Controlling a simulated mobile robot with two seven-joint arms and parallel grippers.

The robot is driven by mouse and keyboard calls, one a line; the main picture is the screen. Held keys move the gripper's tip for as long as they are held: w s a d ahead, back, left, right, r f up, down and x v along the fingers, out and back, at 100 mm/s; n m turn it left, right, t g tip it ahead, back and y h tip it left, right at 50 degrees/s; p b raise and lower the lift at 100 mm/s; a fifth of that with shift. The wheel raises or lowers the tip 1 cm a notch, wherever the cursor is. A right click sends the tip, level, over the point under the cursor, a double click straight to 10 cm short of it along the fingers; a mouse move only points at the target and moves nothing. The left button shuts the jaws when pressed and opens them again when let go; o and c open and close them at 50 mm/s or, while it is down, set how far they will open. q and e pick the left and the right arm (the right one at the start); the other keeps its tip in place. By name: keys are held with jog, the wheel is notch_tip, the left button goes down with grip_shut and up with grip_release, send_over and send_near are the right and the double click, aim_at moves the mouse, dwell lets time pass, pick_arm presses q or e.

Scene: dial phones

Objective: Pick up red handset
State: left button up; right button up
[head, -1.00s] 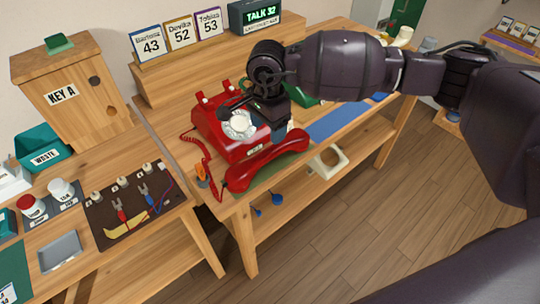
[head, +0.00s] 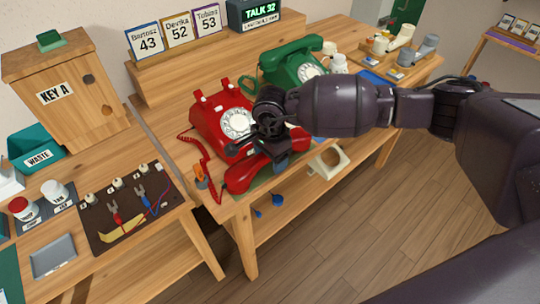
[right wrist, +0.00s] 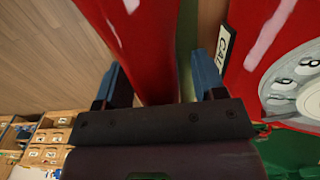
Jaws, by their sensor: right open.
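The red handset (head: 240,178) lies off its cradle at the front edge of the table, in front of the red phone (head: 207,124). My right gripper (head: 272,160) is over the handset's middle and hides part of it in the head view. In the right wrist view the handset (right wrist: 146,45) runs between the two open blue fingertips (right wrist: 160,82), with a gap on each side. The red phone's body and dial (right wrist: 300,95) show to the right there. My left gripper is in neither view.
A green phone (head: 293,68) stands behind my right arm. A wooden box marked KEY A (head: 75,112) and a board with wires and clips (head: 125,215) are at the left. Number cards (head: 180,32) stand at the back. Open floor lies to the front right.

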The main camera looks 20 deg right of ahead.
jog(key=shift+r, duration=0.1)
grip_shut()
dwell(0.3)
